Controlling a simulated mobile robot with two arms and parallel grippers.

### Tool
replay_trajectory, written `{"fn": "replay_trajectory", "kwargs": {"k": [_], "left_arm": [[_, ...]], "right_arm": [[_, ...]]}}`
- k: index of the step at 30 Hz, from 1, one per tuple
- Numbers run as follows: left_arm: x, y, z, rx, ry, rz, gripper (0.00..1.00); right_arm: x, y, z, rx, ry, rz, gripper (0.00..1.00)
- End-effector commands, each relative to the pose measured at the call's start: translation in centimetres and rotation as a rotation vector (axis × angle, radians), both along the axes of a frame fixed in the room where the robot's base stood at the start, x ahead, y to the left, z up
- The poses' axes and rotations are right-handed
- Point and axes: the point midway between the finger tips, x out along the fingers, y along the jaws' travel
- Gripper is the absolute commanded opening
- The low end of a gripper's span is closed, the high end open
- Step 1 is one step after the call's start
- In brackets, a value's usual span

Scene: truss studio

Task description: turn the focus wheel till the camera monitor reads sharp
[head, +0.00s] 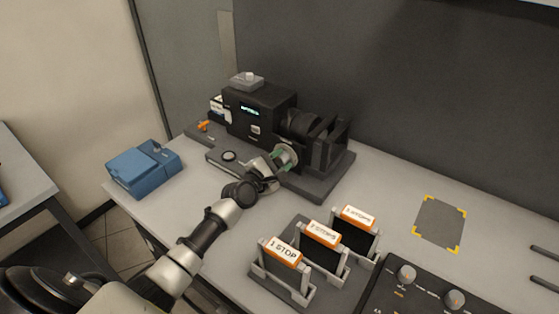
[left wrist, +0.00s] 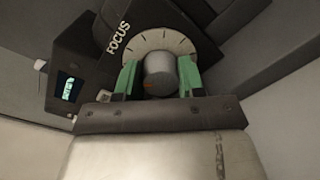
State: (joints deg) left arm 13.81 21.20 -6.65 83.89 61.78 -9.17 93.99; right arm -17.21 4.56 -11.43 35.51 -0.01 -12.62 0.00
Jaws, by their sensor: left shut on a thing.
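The black camera (head: 262,112) stands on a dark base plate at the back of the table. Its small monitor (head: 250,111) is lit, but the text is too small to read; it also shows at the left of the left wrist view (left wrist: 70,88). The focus wheel (head: 290,153) is on the camera's near side. In the left wrist view its pale marked dial (left wrist: 158,43) sits beside the word FOCUS, with a grey knob (left wrist: 160,75) in front. My left gripper (head: 281,160) is shut on this knob, one green finger on each side. My right gripper is not in view.
Three orange-topped filters stand in a rack (head: 318,262) in front, the nearest labelled 1 STOP (head: 284,251). A blue case (head: 143,167) is at the left edge. A control panel (head: 430,292) is at lower right. A grey yellow-cornered patch (head: 440,223) lies clear.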

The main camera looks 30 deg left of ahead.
Motion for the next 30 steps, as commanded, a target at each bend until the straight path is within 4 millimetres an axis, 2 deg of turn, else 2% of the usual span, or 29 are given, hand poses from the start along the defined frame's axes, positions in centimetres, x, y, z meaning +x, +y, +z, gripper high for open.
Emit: {"fn": "replay_trajectory", "kwargs": {"k": [30], "left_arm": [[-0.05, -0.18, -0.3, 0.94, -0.129, -0.002, 0.15]], "right_arm": [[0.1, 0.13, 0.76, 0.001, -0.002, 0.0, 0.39]]}}
